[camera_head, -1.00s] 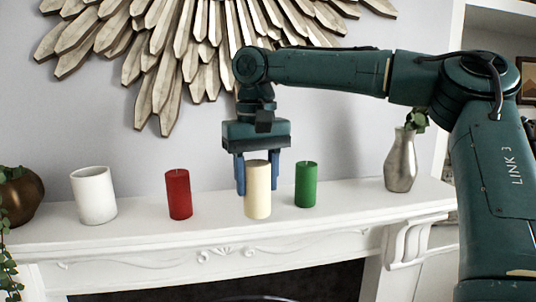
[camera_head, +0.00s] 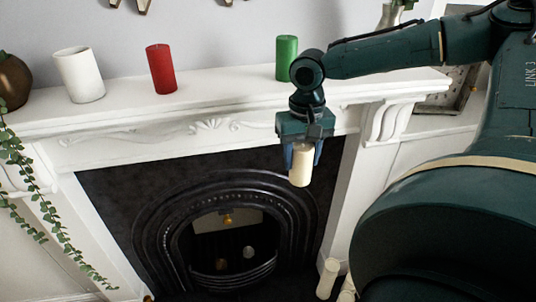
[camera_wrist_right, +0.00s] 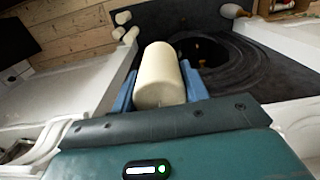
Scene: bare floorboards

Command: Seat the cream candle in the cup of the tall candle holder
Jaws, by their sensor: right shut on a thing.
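The cream candle (camera_head: 301,166) is a plain pale cylinder. My right gripper (camera_head: 301,150) is shut on it and holds it upright in front of the fireplace, below the mantel shelf. In the right wrist view the candle (camera_wrist_right: 160,78) sits between the blue fingers. No clear tall candle holder shows. Pale upright cylinders (camera_head: 327,279) stand low by the right side of the hearth; I cannot tell whether they are candles or holders. They also seem to show in the wrist view (camera_wrist_right: 123,17). My left gripper is not in view.
On the white mantel shelf (camera_head: 215,99) stand a white cup-like pot (camera_head: 79,76), a red candle (camera_head: 161,69) and a green candle (camera_head: 287,58). The dark fireplace (camera_head: 226,240) is behind and below my gripper. Trailing leaves (camera_head: 45,190) hang at the left.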

